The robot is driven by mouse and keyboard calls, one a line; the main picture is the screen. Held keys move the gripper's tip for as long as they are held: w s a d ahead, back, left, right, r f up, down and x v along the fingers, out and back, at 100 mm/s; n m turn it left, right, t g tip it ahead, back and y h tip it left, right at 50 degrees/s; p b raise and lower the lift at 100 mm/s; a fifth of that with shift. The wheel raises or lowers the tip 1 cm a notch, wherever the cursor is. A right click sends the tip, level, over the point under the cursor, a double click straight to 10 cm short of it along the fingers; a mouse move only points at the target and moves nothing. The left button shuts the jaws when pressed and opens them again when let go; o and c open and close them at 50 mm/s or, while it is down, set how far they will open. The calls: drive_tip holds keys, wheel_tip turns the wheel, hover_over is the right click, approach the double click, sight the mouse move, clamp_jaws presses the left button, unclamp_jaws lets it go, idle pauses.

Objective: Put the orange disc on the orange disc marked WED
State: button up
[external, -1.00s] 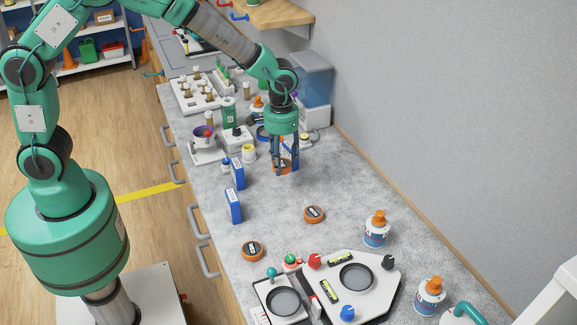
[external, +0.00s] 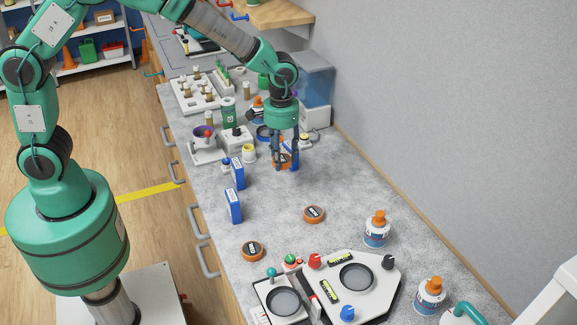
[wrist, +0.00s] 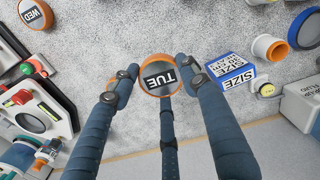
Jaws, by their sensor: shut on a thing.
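My gripper (external: 286,165) is shut on an orange-rimmed disc (wrist: 159,76) with a dark face marked TUE, its lettering upside down in the wrist view. In the external view the held disc (external: 279,161) is partly hidden by the fingers. The orange disc marked WED (wrist: 35,14) lies at the upper left of the wrist view, apart from the held one. The external view shows two orange discs on the counter, one in the middle (external: 313,214) and one nearer the front edge (external: 252,251). Their lettering is too small there to tell which is WED.
A blue box (wrist: 231,70) stands close beside the gripper. A white device with knobs (external: 373,280) and orange-capped bottles (external: 376,230) are at the near end. The counter (external: 275,205) between is mostly clear.

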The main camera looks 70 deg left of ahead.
wheel_tip(320, 180, up, 3)
drive_tip(key=shift+r, duration=0.1)
drive_tip(key=s+d+p, duration=0.2)
drive_tip(key=s+d, duration=0.2)
drive_tip(key=s, duration=0.7)
drive_tip(key=s+d+p, duration=0.2)
drive_tip(key=s+d, duration=0.2)
drive_tip(key=s, duration=0.6)
drive_tip(key=s+d+p, duration=0.1)
drive_tip(key=s+d, duration=0.2)
drive_tip(key=s, duration=0.8)
wheel_tip(320, 180, down, 8)
drive_tip(key=shift+w+d+r+n, duration=0.15)
drive_tip(key=shift+w+r+n, duration=0.1)
drive_tip(key=shift+w+n, duration=0.2)
hover_over(252, 248)
drive_tip(key=shift+f, duration=0.75)
drive_tip(key=shift+f, duration=0.1)
drive_tip(key=shift+f, duration=1.65)
